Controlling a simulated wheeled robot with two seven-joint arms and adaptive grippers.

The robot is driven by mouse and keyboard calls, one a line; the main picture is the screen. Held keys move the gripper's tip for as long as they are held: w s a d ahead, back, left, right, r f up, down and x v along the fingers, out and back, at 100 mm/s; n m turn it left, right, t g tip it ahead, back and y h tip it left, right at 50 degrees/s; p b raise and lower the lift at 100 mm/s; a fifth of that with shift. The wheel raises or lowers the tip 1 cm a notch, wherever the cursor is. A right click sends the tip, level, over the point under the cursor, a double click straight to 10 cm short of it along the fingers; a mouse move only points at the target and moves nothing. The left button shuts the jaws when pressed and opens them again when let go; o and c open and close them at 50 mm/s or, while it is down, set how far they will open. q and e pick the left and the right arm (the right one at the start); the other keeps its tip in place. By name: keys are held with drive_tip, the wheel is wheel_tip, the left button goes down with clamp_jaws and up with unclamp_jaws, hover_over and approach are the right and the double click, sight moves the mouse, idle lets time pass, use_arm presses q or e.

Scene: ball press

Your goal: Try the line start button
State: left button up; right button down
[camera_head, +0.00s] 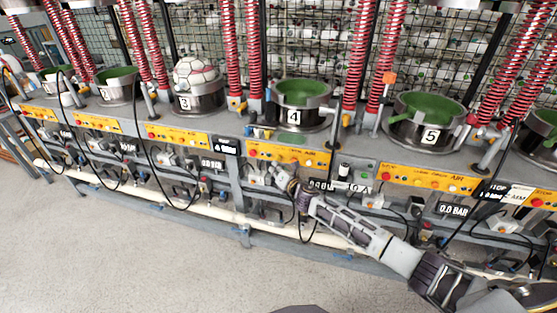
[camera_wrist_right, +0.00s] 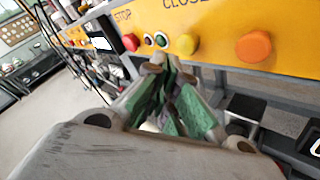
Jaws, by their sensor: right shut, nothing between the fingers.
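A yellow control panel (camera_head: 290,155) runs under the station marked 4 and fills the top of the right wrist view (camera_wrist_right: 225,22). In that view it carries a red button (camera_wrist_right: 131,42) under the word STOP, two small dark or green buttons (camera_wrist_right: 162,40), a yellow button (camera_wrist_right: 187,44) and an orange button (camera_wrist_right: 253,46). No start label is readable. My right gripper (camera_head: 278,178) is shut and empty, just below the panel. In the wrist view its fingertips (camera_wrist_right: 160,68) are below the small buttons; contact cannot be told. My left gripper is not in view.
Station 4's press bowl (camera_head: 296,119) stands above the panel, with station 5's bowl (camera_head: 424,134) to the right. A ball (camera_head: 195,72) sits on station 3. Black hoses, a white pipe (camera_head: 130,196) and valves crowd the front. The floor (camera_head: 120,260) before the line is clear.

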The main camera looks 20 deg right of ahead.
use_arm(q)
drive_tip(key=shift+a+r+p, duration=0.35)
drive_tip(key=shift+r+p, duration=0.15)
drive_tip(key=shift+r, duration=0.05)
use_arm(e)
drive_tip(key=shift+s+a, duration=0.65)
drive_tip(key=shift+s, duration=0.3)
drive_tip(key=shift+s+a, duration=0.65)
drive_tip(key=shift+s, duration=0.3)
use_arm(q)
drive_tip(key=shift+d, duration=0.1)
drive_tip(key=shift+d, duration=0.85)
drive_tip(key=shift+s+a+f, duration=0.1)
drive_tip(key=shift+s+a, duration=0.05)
